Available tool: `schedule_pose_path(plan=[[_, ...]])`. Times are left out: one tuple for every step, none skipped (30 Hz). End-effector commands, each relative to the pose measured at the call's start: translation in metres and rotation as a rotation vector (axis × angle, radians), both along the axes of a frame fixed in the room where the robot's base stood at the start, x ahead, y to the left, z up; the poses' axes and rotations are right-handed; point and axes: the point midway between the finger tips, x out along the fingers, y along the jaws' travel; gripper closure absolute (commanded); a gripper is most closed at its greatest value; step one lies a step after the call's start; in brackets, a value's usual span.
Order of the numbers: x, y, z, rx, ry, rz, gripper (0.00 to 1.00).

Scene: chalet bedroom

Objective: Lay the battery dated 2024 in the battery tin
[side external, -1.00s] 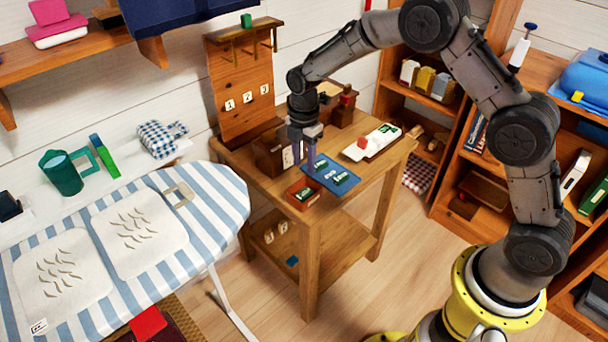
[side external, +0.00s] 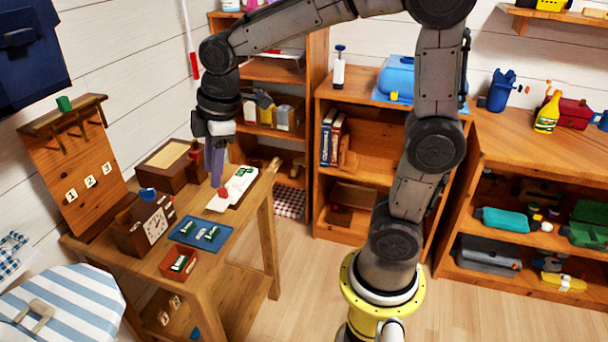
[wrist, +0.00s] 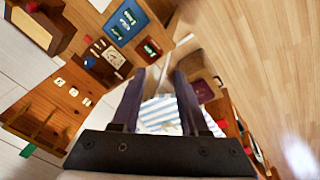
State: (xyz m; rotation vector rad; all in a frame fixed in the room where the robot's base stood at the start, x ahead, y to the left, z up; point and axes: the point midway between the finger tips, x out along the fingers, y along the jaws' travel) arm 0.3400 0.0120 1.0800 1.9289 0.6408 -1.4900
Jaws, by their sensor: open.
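A blue tray (side external: 186,235) on the wooden table holds two green-and-dark batteries (side external: 211,233). A small red tin (side external: 167,266) in front of it holds a similar green battery (side external: 179,263). I cannot read any dates, nor tell which container is the battery tin. The wrist view shows the blue tray (wrist: 113,27) and red tin (wrist: 141,55) at upper left. My gripper (side external: 216,184) is open and empty, pointing down, and overlaps the white tray's near end in the side view; its height is unclear. Its fingers also show in the wrist view (wrist: 155,80).
A white tray (side external: 236,190) with a green item and a red knob (side external: 223,192) lies behind the blue tray. A wooden clock block (side external: 128,240), a brown box (side external: 160,160) and a numbered peg board (side external: 75,165) stand to the left. Shelves stand behind; an ironing board (side external: 70,305) is front left.

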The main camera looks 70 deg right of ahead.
Motion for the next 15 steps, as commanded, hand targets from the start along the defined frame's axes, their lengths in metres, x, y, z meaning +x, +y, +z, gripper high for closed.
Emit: schedule_pose_path(plan=[[-0.023,-0.002,0.011,0.022,-0.034,-0.082,0.56],[-0.035,-0.004,0.016,0.037,-0.049,-0.131,0.56],[-0.051,-0.005,0.020,0.058,-0.070,-0.200,0.56],[-0.063,-0.006,0.023,0.074,-0.085,-0.249,0.56],[-0.075,-0.007,0.025,0.091,-0.100,-0.299,0.56],[-0.091,-0.008,0.027,0.115,-0.120,-0.363,0.56],[-0.102,-0.008,0.027,0.132,-0.133,-0.409,0.56],[-0.112,-0.009,0.026,0.151,-0.146,-0.454,0.56],[-0.125,-0.010,0.025,0.174,-0.162,-0.509,0.56],[-0.134,-0.010,0.024,0.190,-0.173,-0.548,0.56],[-0.142,-0.011,0.023,0.205,-0.183,-0.583,0.56],[-0.151,-0.011,0.020,0.225,-0.193,-0.625,0.56],[-0.156,-0.011,0.019,0.238,-0.202,-0.652,0.56],[-0.161,-0.011,0.017,0.248,-0.207,-0.676,0.56],[-0.167,-0.012,0.016,0.261,-0.214,-0.702,0.56]])
